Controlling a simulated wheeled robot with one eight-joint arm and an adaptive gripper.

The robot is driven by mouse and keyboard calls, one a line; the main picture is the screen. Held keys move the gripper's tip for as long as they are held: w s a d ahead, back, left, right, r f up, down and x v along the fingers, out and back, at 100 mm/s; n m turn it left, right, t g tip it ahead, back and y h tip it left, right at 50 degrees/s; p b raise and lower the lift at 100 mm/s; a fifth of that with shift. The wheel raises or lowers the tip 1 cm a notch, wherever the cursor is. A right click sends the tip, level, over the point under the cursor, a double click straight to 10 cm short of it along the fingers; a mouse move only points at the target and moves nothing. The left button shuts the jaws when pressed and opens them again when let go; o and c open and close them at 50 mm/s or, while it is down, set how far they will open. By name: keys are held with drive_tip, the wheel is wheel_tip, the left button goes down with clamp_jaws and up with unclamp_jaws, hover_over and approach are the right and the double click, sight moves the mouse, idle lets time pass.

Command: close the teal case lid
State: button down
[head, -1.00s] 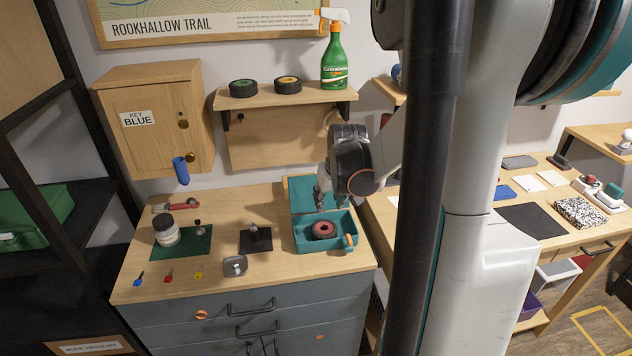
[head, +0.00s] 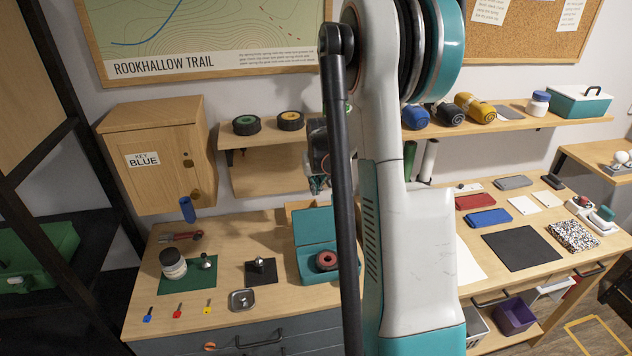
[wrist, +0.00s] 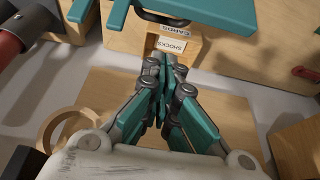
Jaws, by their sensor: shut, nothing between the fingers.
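The teal case (head: 303,262) sits on the grey cabinet's wooden top, with a dark-red and black wheel (head: 326,260) inside. Its lid (head: 313,226) stands open at the back edge. My gripper (head: 318,186) is above the lid's upper edge in the head view, partly hidden by my arm. I cannot tell whether it touches the lid. The case's right side is also hidden. In the wrist view my gripper (wrist: 167,75) is shut with nothing between its fingers. A teal panel with a dark handle (wrist: 208,12) shows beyond the fingertips; I cannot tell if it is the lid.
A wall shelf (head: 262,134) with two wheels is above the case. A key cabinet (head: 158,155) hangs at left. Another teal box (head: 579,103) sits on the right shelf.

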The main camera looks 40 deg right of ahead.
sight(321, 216)
drive_tip(key=shift+s+a+f+b, duration=0.25)
drive_tip(key=shift+s+f, duration=0.25)
drive_tip(key=shift+f, duration=0.3)
drive_tip(key=shift+s+a+f+b, duration=0.1)
drive_tip(key=shift+s+a+f, duration=0.3)
drive_tip(key=shift+f, duration=0.35)
drive_tip(key=shift+s, duration=0.1)
